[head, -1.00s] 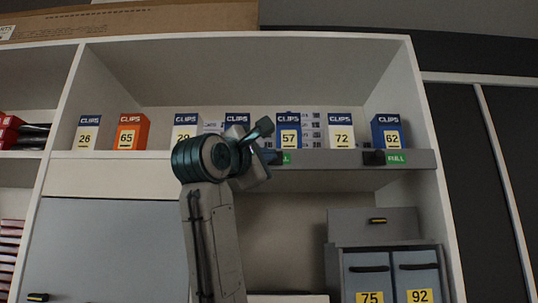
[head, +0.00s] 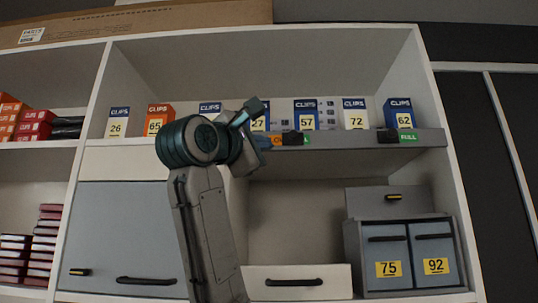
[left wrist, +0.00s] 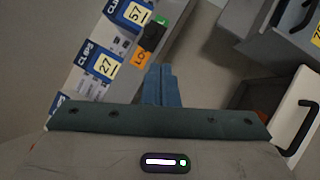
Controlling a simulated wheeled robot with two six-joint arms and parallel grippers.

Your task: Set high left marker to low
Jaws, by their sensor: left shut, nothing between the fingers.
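A left black marker (head: 293,138) sits on the shelf's front edge below the box numbered 57. Part of an orange label (head: 277,141) shows at its left and a green sliver (head: 307,139) at its right. In the left wrist view the marker (left wrist: 152,37) stands between the orange label (left wrist: 140,58), reading "LO", and a green patch (left wrist: 160,20). My left gripper (head: 264,142) is shut and empty, just left of the marker and apart from it. Its closed fingers (left wrist: 162,85) point toward the orange label. My right gripper is out of view.
A second black marker (head: 388,136) sits further right, beside a green "FULL" label (head: 408,136). Several clip boxes (head: 354,113) stand along the shelf (head: 350,139). Below are a small grey cabinet (head: 404,215) numbered 75 and 92 and a white drawer (head: 325,285).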

